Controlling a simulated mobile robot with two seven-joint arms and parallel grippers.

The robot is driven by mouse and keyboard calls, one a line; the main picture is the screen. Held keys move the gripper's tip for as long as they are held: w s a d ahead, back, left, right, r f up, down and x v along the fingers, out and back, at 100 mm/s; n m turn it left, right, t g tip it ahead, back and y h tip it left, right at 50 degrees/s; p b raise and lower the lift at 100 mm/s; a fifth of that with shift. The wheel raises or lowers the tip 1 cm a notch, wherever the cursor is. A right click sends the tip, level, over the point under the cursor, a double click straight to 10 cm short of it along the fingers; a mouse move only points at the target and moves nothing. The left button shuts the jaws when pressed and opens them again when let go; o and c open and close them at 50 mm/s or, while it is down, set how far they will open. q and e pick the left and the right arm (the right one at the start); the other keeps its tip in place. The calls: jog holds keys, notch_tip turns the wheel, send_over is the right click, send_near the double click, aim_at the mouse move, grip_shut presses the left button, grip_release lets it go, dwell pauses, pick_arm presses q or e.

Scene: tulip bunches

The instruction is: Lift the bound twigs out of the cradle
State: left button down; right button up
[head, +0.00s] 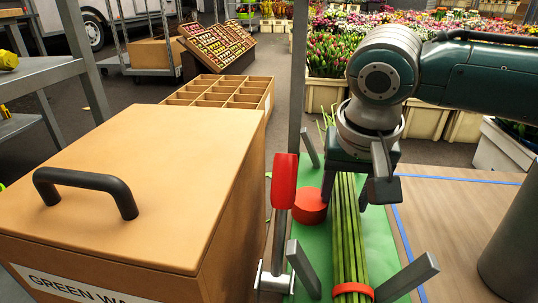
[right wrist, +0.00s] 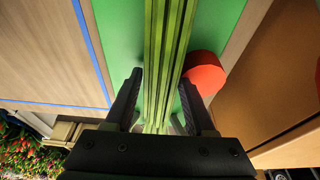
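The bound twigs (head: 347,235), a bundle of long green stems, lie lengthwise in the cradle, with a red band (head: 352,289) around their near end. Slanted grey posts of the cradle (head: 407,277) stand on both sides of the bundle. My right gripper (head: 354,192) is over the far part of the bundle, pointing down. In the right wrist view its open fingers (right wrist: 160,78) are on either side of the stems (right wrist: 165,45), with a gap at the left finger; I cannot tell whether the right finger touches. The bundle's far end is hidden by my gripper. My left gripper is out of view.
A red-handled lever (head: 285,182) stands close left of the cradle, and a red round block (head: 310,206) sits on the green mat (head: 383,247) beside the stems. A large lidded box (head: 150,150) fills the left.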

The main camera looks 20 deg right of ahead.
aim_at(347, 187)
grip_shut()
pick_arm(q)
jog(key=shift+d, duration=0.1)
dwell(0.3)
